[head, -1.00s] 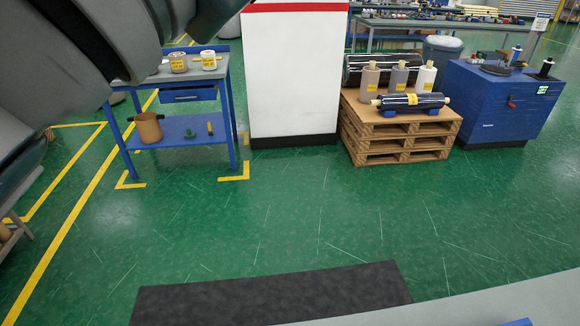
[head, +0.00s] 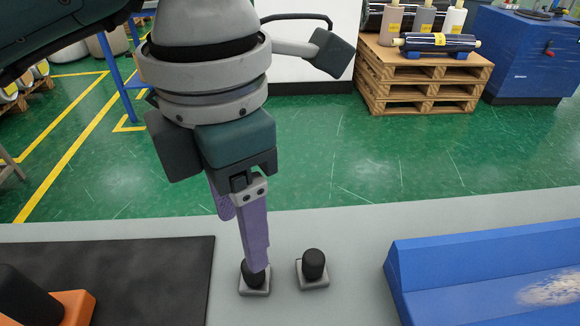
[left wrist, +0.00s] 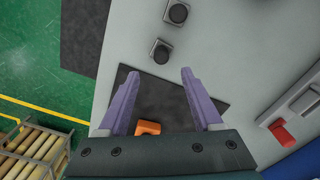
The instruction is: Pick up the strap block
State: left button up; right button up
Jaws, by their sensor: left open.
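Two small blocks stand on the grey table, each a light grey square base with a black round knob: a left one (head: 254,290) and a right one (head: 313,270). I take these as the strap blocks; no label shows which is meant. My left gripper (head: 246,250) points down, and one purple finger partly covers the left block in the head view. In the left wrist view the gripper (left wrist: 158,73) is open and empty, with the nearer block (left wrist: 161,52) just beyond the fingertips and the other block (left wrist: 177,13) farther off. Contact cannot be told. My right gripper is not in view.
A black mat (head: 165,270) lies at the left, with an orange piece (head: 77,306) beside a black cylinder (head: 25,298). A blue trough-like fixture (head: 450,255) stands at the right. Bare grey table (head: 350,235) lies between. A pallet (head: 420,80) stands on the floor beyond.

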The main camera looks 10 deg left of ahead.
pick_arm(q)
jog(key=f, duration=0.7)
jog(key=shift+d+f+b, duration=0.2)
jog(key=shift+f+b, duration=0.1)
jog(key=shift+f, duration=0.1)
grip_shut()
